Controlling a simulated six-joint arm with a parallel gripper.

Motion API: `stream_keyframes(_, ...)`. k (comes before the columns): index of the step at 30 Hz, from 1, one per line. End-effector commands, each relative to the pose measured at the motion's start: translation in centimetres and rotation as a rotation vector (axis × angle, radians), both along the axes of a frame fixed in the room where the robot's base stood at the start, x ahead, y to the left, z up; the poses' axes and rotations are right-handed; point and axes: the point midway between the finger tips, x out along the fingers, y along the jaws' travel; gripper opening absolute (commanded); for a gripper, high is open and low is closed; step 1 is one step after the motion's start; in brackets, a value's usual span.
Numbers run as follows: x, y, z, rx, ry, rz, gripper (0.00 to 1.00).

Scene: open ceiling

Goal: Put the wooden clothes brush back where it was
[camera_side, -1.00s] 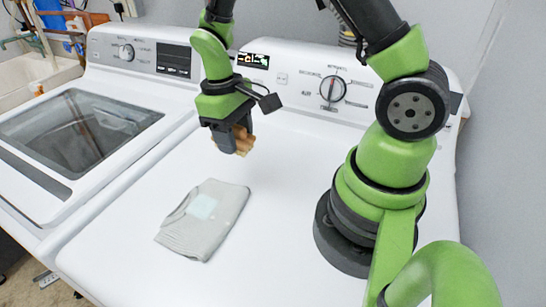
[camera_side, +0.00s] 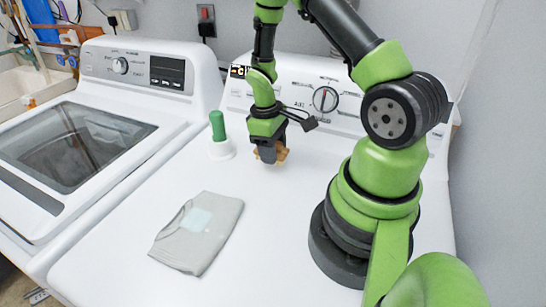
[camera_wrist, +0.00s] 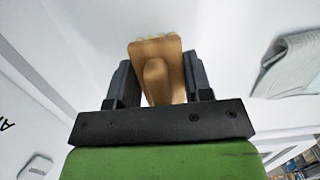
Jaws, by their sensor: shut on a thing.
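The wooden clothes brush (camera_side: 283,154) is light brown and partly hidden behind my gripper (camera_side: 268,157) in the side view. My gripper is shut on it, low over the back part of the right machine's white top. I cannot tell whether the brush touches the surface. In the wrist view the brush (camera_wrist: 158,75) stands between the two dark fingers of my gripper (camera_wrist: 160,85), its rounded handle part facing the camera.
A folded grey cloth (camera_side: 185,245) with a pale patch lies on the white machine top (camera_side: 270,230); it also shows in the wrist view (camera_wrist: 290,68). A green-handled object with a white base (camera_side: 221,148) stands at the back left. The control panel (camera_side: 295,95) rises behind. The front middle is clear.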

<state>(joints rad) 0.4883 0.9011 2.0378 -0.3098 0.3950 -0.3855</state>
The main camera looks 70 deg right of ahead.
Motion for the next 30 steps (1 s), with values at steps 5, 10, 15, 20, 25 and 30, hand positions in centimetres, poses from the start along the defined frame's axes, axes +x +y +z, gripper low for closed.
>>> stream_keyframes(5,0.0,0.0,-2.4,0.001,0.002,0.000,0.24)
stream_keyframes(10,0.0,0.0,-2.7,0.000,0.000,-0.001,0.24)
stream_keyframes(15,0.0,0.0,-2.7,0.001,0.001,-0.001,0.24)
stream_keyframes(20,0.0,0.0,-2.9,0.000,0.000,-0.001,0.62)
stream_keyframes(25,0.0,0.0,-2.9,0.000,0.000,-0.001,0.72)
stream_keyframes(30,0.0,0.0,-2.8,0.000,0.000,-0.001,0.72)
